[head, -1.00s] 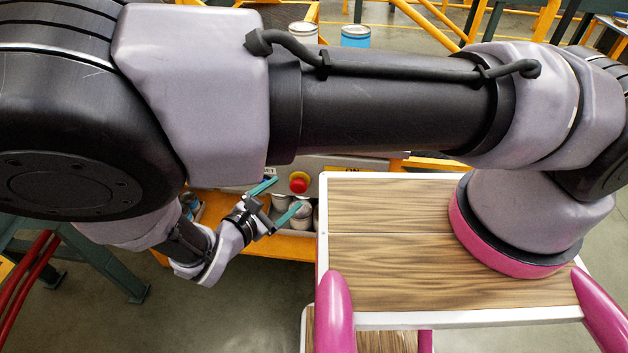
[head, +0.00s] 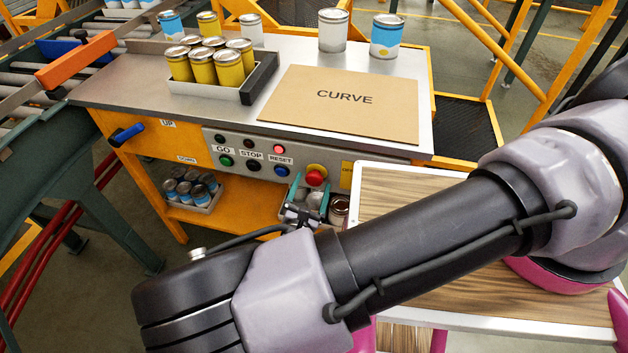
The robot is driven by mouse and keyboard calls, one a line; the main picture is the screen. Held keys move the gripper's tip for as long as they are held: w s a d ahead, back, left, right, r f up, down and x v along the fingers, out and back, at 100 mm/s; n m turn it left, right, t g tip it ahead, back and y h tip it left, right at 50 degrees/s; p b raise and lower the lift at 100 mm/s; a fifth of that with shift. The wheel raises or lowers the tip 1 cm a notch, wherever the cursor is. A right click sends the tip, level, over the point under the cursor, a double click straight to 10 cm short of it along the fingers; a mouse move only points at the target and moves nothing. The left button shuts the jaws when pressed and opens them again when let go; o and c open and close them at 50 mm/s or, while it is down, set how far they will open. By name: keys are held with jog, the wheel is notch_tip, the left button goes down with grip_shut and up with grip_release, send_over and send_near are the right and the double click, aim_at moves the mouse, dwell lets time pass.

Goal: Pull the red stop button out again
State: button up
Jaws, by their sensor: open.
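The red stop button (head: 315,178) is a mushroom knob on a yellow collar at the right end of the grey control panel (head: 232,150) on the table's front. My gripper (head: 311,189) has teal fingers and is open, pointing at the panel. One finger stands just left of the button and the other shows just below and right of it. I cannot tell whether either finger touches the knob. How far the knob stands out from its collar is too small to judge. My gripper's wrist is partly hidden by my forearm.
Panel buttons GO, STOP and RESET sit left of the red button, with a lit red lamp (head: 279,149) above RESET. A shelf below holds cans (head: 339,208). A blue-handled lever (head: 127,134) is at left. The tabletop carries a cardboard sheet (head: 345,105) and yellow cans.

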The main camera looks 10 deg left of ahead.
jog(key=shift+w+d, duration=0.1)
jog(key=shift+w, duration=1.05)
grip_shut()
jog(key=shift+s, duration=0.7)
grip_release()
jog(key=s+a, duration=0.1)
jog(key=s, duration=0.9)
jog(key=shift+s, duration=0.4)
